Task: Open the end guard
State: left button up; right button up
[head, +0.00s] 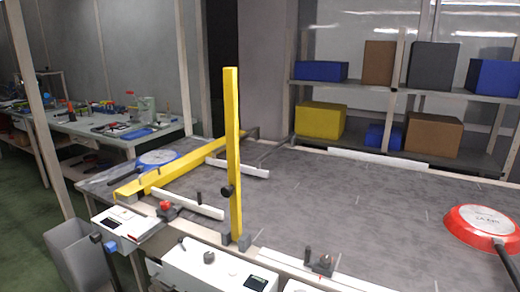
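A yellow bar (233,125) with a dark knob (227,191) stands upright from a dark grey bracket (237,241) at the near edge of the grey conveyor (360,205). It appears to be the end guard, swung up. A second, low yellow bar (185,167) lies across the conveyor's left part. A blue-rimmed pan (158,157) lies to the left of the low bar. A red pan (483,222) lies at the far right, its black handle pointing toward the near edge. Neither of my grippers shows in the head view.
White boxes (205,268) and a small red-knobbed fitting (166,208) line the near edge. White rails (190,204) lie on the conveyor. A grey bin (72,250) stands at lower left. Shelves with coloured boxes (320,120) are behind. The conveyor's middle is clear.

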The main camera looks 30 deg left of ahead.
aim_at(158, 177)
jog(key=u, duration=1.35)
jog(key=i+j+u, duration=0.1)
jog(key=u, duration=0.3)
jog(key=i+j+u, duration=0.15)
jog(key=u, duration=0.2)
